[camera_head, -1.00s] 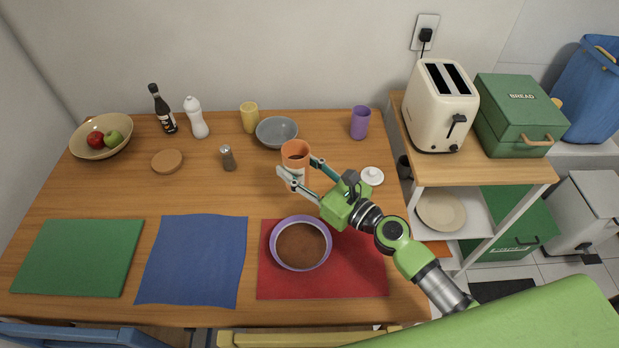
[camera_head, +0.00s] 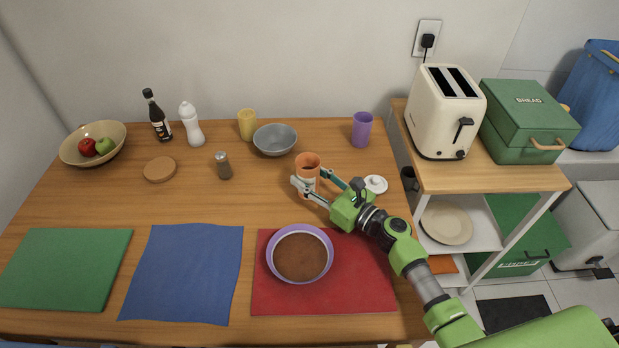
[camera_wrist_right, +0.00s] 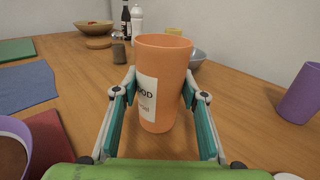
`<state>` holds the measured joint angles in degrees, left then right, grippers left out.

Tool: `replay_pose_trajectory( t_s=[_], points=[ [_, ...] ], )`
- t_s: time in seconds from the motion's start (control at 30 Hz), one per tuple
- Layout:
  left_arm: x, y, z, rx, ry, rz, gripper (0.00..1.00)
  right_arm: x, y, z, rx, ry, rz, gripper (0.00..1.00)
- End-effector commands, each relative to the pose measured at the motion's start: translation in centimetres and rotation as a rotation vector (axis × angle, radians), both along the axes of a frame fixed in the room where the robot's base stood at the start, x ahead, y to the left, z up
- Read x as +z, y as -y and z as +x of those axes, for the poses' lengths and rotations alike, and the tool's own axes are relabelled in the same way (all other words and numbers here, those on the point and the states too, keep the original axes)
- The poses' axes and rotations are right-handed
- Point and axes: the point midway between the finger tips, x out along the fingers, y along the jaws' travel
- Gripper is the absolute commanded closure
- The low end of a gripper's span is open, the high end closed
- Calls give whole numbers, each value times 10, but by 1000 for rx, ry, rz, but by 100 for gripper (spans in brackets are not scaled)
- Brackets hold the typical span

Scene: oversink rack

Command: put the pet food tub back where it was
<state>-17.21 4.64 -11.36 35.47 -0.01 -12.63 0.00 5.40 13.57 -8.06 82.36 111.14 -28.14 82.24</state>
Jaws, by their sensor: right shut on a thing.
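The pet food tub (camera_head: 308,164) is an orange, open-topped cylinder with a white label. In the right wrist view the tub (camera_wrist_right: 172,70) is upright between my fingers, with "OOD" readable on the label. My right gripper (camera_head: 319,187) is shut on the tub's sides. The tub is behind the purple-rimmed bowl and in front of the grey bowl; I cannot tell whether its base touches the table. A white lid with a knob (camera_head: 375,184) lies on the table to the right of the tub, beside my gripper. My left gripper is not in view.
A purple-rimmed bowl of brown contents (camera_head: 300,255) stands on the red mat (camera_head: 350,290). A grey bowl (camera_head: 275,140), yellow cup (camera_head: 247,125) and purple cup (camera_head: 362,130) stand at the back. A pepper mill (camera_head: 224,166) is to the left. Table between mill and tub is clear.

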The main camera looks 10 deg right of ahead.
Motion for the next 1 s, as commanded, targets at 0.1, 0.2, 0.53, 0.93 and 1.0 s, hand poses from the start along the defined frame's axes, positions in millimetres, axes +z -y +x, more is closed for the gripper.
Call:
replay_pose_trajectory(
  t_s=[0.1, 0.2, 0.53, 0.93, 1.0],
  points=[
    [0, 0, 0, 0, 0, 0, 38, 1, 0, 0, 0, 1, 0, 87],
    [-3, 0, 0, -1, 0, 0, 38, -3, 0, 0, 0, 1, 1, 87],
    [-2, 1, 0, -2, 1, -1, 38, -3, 0, 0, 0, -1, -1, 44],
    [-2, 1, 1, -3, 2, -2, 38, -2, 19, -29, 0, -4, -3, 44],
    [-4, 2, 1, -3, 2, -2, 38, -3, 28, -42, -1, -4, -4, 44]
  ],
)
